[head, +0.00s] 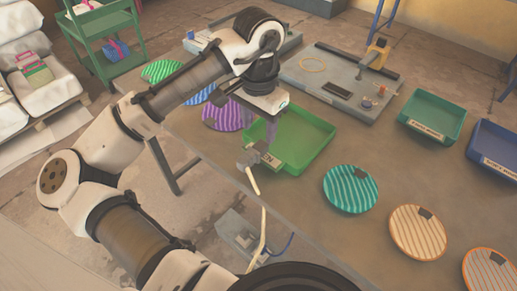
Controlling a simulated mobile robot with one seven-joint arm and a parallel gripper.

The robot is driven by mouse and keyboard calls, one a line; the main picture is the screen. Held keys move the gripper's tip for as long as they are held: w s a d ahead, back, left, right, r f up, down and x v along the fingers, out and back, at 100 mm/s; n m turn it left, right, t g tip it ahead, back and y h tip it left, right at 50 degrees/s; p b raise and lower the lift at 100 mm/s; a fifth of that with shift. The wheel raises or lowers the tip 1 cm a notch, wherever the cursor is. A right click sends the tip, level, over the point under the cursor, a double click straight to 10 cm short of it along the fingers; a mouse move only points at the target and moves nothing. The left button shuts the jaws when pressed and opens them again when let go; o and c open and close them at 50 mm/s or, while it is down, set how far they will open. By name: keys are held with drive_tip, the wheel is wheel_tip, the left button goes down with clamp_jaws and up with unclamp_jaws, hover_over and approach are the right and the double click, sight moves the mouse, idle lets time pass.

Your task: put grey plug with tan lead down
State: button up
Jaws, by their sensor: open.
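The grey plug (248,158) is near the table's near edge, at the front left corner of the green tray (316,150). Its tan lead (253,182) hangs down over the edge towards the floor. My gripper (262,140) points down just above and beside the plug, with its jaws open. The fingers partly overlap the plug and the tray, so I cannot tell whether they touch the plug. I also cannot tell whether the plug rests on the table or on the tray's rim.
Striped discs, teal (350,189), cream (418,232) and purple (222,113), lie on the table. A grey press plate (310,75) is behind, and a dark green tray (432,118) and blue tray (497,145) are right. A grey box (240,235) is below the table edge.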

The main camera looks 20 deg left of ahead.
sight(258, 147)
drive_tip(key=shift+s+f+p, duration=0.15)
drive_tip(key=shift+f, duration=1.4)
drive_tip(key=shift+s+f+p, duration=0.1)
drive_tip(key=shift+f+p, duration=0.05)
drive_tip(key=shift+f, duration=1.4)
drive_tip(key=shift+c, duration=0.4)
clamp_jaws()
